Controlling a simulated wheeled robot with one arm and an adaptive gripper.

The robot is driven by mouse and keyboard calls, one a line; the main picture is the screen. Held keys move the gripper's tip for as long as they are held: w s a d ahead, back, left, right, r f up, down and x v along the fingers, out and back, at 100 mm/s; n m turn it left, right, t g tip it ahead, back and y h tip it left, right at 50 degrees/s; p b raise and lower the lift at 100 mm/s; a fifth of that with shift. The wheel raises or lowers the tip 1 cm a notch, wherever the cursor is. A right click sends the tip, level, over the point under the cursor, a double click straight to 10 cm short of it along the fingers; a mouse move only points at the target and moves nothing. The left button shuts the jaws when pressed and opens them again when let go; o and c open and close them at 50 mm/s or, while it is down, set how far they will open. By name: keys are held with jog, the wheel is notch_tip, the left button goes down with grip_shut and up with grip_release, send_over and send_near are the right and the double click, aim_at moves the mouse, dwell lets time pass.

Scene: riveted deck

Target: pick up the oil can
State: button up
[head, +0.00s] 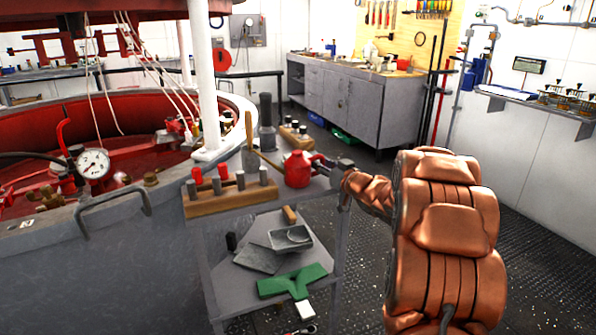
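The oil can (298,170) is a small red can standing upright on the grey top of a narrow metal stand (278,200). My gripper (324,164) reaches in from the right at the can's height, at the end of my copper-covered arm. Its dark fingers are right at the can's right side and overlap it in the picture. I cannot tell whether they touch or close on it, as they are small and partly hidden here.
A wooden block with several red and grey pegs (231,195) sits left of the can. A dark flashlight-like tool (266,122) and a smaller peg block (295,134) stand behind. Open floor lies right.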

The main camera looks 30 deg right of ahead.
grip_shut()
dwell(0.5)
jog(key=shift+r+p, duration=0.6)
jog(key=shift+r, duration=1.3)
jog(key=s+a+r+p, duration=0.1)
jog(key=s, duration=1.5)
jog(key=shift+a+r, duration=0.15)
jog(key=shift+a, duration=0.25)
